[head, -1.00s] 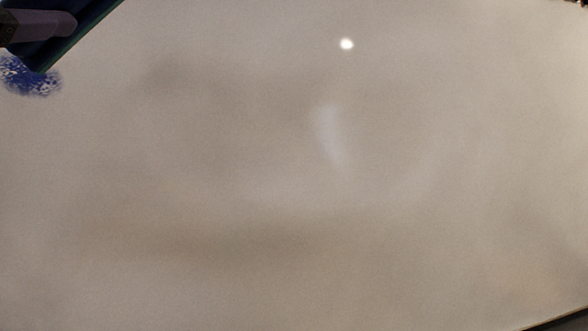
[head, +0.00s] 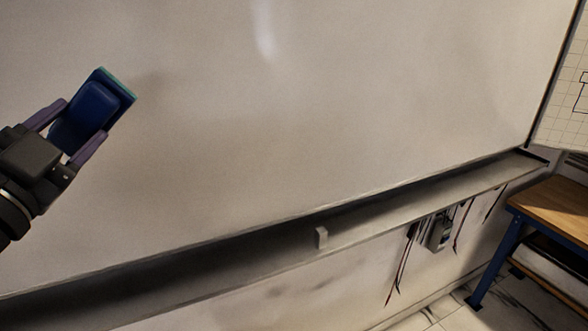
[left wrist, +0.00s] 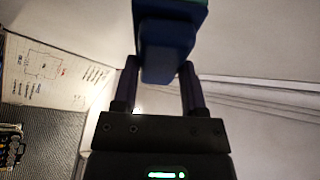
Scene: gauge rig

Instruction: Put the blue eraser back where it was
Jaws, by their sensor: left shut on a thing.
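The blue eraser (head: 92,112) has a dark blue body and a teal edge. My left gripper (head: 75,128) is shut on it at the left of the head view, in front of the whiteboard (head: 330,110). The eraser also shows at the top of the left wrist view (left wrist: 168,45), between the two fingers of my left gripper (left wrist: 160,82). I cannot tell whether it touches the board. The grey tray (head: 230,262) runs along the board's lower edge, below and right of the eraser. My right gripper is not in view.
A small light block (head: 321,237) stands on the tray. Dark and red leads and a grey meter (head: 440,232) hang below the tray at the right. A wooden-topped bench (head: 562,205) with blue legs stands at the far right. Most of the tray is bare.

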